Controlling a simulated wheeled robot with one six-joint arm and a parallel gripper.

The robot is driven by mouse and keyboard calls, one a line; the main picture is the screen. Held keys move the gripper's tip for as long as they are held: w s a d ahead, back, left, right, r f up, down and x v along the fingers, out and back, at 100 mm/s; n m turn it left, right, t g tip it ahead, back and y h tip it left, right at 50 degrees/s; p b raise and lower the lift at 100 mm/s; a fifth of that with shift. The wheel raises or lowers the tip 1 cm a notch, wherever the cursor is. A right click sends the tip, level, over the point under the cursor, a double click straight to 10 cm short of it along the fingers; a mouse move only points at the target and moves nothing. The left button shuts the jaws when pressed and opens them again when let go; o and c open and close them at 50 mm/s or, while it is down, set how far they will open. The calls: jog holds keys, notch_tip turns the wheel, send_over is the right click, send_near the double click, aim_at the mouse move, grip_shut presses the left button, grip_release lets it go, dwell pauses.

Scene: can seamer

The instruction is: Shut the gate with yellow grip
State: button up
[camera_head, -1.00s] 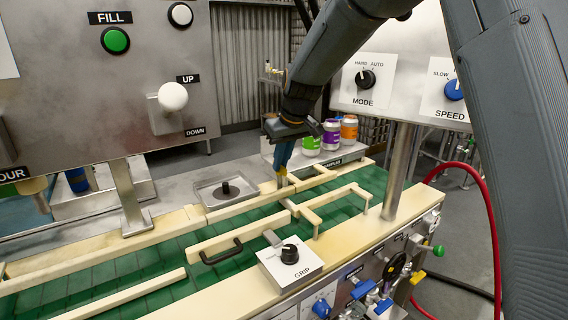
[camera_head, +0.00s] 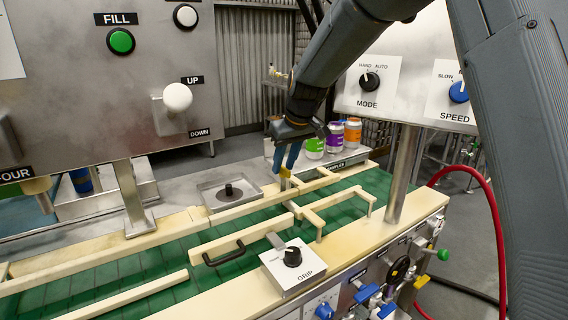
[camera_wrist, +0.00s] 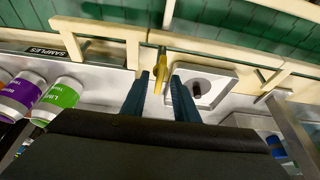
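The yellow grip (camera_head: 285,172) stands at the far rail of the green conveyor, and it shows upright between my fingers in the wrist view (camera_wrist: 160,70). A narrow grey metal piece (camera_wrist: 168,13) lies beyond it over the belt, apparently part of the gate; how far the gate stands open I cannot tell. My gripper (camera_head: 287,160) reaches down from above to the grip. In the wrist view its two blue fingers (camera_wrist: 160,84) are apart, one on each side of the grip, with visible gaps. My wrist hides part of the grip in the head view.
Cream rails and a black-handled bar (camera_head: 222,252) line the green belt (camera_head: 130,272). A GRIP knob box (camera_head: 292,265) stands on the near edge. Sample jars (camera_head: 335,138) stand behind my gripper. A metal post (camera_head: 404,175) rises at right, below the MODE panel (camera_head: 378,86).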

jog(key=shift+r, duration=0.15)
jog(key=b+v, duration=0.2)
jog(key=v, duration=0.5)
jog(key=shift+r, duration=0.25)
jog(key=shift+s, duration=0.1)
